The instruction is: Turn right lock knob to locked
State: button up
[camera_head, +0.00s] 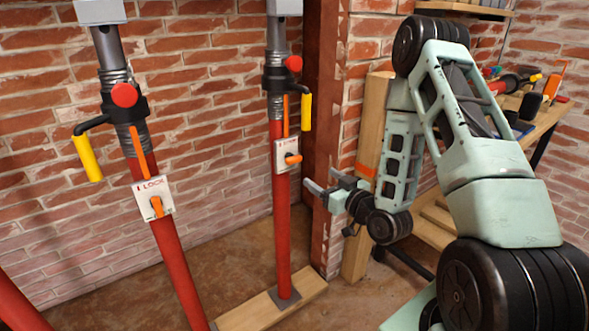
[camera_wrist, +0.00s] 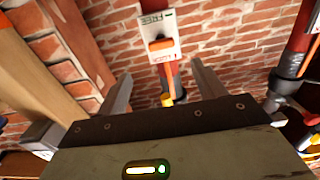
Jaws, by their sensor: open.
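The right lock knob (camera_head: 292,159) is orange and sits on a white plate (camera_head: 281,153) on the right red prop (camera_head: 281,225). In the wrist view the knob (camera_wrist: 160,44) lies crosswise on its plate, just beyond my fingertips. The plate reads FREE at that picture's top, with a partly covered red word below. I cannot tell exactly which mark the knob points to. My gripper (camera_head: 322,179) is open and empty, right of the prop and slightly below the knob, apart from it. In the wrist view my gripper's fingers (camera_wrist: 160,72) stand either side of the prop's line.
The left prop (camera_head: 177,260) has its own LOCK plate, orange knob and yellow handle (camera_head: 88,158). The right prop's yellow handle (camera_head: 306,112) hangs above its plate. A wooden post (camera_head: 366,120) and a tool bench (camera_head: 545,118) stand right. A brick wall is behind.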

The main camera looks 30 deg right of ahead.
aim_at(296, 161)
jog(key=shift+w+a+f+b, duration=0.15)
jog(key=shift+w+b, duration=0.3)
jog(key=shift+b, duration=1.2)
jog(key=shift+w+f+b, duration=0.15)
jog(key=shift+w+b, duration=0.3)
jog(key=shift+b, duration=1.15)
jog(key=w+b, duration=0.1)
jog(key=w, duration=0.3)
jog(key=w+b, duration=0.1)
jog(key=w, duration=0.2)
jog(key=w+b, duration=0.1)
jog(key=w, duration=0.3)
jog(key=shift+w+a+r, duration=0.25)
jog(key=shift+w+r, duration=0.05)
jog(key=shift+w, duration=0.05)
jog(key=c, duration=1)
